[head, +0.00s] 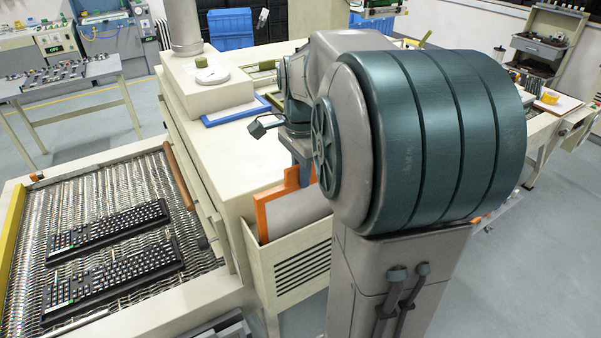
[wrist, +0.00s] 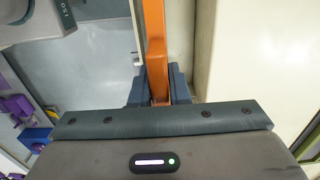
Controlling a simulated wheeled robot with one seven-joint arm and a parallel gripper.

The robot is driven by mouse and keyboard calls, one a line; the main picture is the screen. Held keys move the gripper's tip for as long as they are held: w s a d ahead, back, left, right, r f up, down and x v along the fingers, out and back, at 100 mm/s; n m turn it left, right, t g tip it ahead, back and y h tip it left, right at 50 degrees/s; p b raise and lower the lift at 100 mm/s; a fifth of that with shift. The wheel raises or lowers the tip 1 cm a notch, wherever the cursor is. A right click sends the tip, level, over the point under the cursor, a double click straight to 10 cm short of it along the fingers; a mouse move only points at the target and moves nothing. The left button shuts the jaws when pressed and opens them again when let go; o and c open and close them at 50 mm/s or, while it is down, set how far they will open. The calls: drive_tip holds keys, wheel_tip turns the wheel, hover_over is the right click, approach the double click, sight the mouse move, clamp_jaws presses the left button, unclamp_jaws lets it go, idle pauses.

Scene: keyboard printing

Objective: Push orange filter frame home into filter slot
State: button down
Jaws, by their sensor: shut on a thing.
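The orange filter frame (head: 292,209) with a grey panel stands upright in the head view, its lower part inside the cream slotted housing (head: 297,262) at the machine's side. How deep it sits in the filter slot is hidden by the housing wall. My gripper is mostly hidden behind my arm in the head view. In the wrist view my gripper (wrist: 157,90) has its dark fingers on both sides of the orange frame (wrist: 154,35), shut on its edge. The frame runs away from the fingers toward the top of the picture.
The cream machine (head: 225,150) stands beside the slot, with a blue-edged panel (head: 236,110) and a gauge on top. A mesh conveyor (head: 110,190) with two black keyboards (head: 110,228) is at the left. Grey floor (head: 310,318) shows in front of the housing.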

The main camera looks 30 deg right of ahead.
drive_tip(key=shift+r+p, duration=0.85)
drive_tip(key=shift+r, duration=2.25)
drive_tip(key=shift+f, duration=0.25)
